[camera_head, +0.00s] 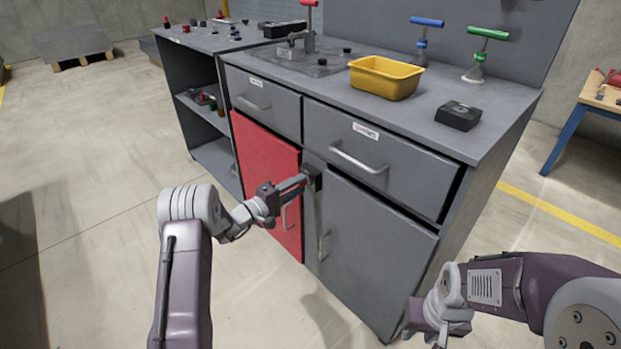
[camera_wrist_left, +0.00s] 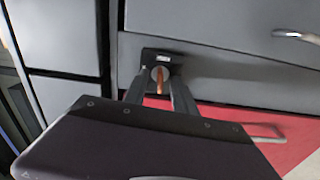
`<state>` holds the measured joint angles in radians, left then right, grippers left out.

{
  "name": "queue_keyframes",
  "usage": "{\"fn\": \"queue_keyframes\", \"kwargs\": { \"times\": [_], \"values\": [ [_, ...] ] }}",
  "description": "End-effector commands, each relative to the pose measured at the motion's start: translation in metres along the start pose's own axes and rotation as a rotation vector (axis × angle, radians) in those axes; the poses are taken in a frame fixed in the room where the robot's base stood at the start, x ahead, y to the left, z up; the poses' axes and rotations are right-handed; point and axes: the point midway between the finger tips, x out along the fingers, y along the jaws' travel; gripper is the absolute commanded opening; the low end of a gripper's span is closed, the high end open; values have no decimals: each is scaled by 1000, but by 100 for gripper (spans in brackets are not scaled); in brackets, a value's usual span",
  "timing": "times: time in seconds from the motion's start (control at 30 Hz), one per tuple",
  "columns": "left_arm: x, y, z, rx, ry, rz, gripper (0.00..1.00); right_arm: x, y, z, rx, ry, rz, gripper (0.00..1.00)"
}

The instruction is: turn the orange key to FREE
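The orange key (camera_wrist_left: 160,80) sits in a round lock on a dark plate (camera_wrist_left: 150,58) on the cabinet front in the left wrist view. It points roughly up and down there. The dark lock block (camera_head: 313,176) shows in the head view between the red door and the grey door. My left gripper (camera_head: 300,182) reaches it from the left. Its two fingers (camera_wrist_left: 160,88) stand on either side of the key with visible gaps, so it looks open around the key. My right gripper (camera_head: 440,335) is low at the right, partly cut off. The lock's lettering is too small to read.
The red door (camera_head: 267,180) and the grey door (camera_head: 370,235) are shut, with handles sticking out. Drawers with bar handles (camera_head: 358,160) lie above. A yellow bin (camera_head: 385,80) and a dark box (camera_head: 458,115) stand on top. The floor before the cabinet is clear.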

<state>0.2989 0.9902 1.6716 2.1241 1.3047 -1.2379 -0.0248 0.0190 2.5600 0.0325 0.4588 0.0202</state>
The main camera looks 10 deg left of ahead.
Motion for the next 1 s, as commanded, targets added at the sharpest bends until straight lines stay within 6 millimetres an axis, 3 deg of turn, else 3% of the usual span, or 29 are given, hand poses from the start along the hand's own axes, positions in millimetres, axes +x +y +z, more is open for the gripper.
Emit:
{"fn": "queue_keyframes", "kwargs": {
  "times": [0.6,1.0],
  "values": [
    [-66,-1,0,-1,2,-1,33,6,0,1,0,0,0,33],
    [-70,0,0,-1,0,0,33,6,0,1,0,0,0,33]
  ]
}}
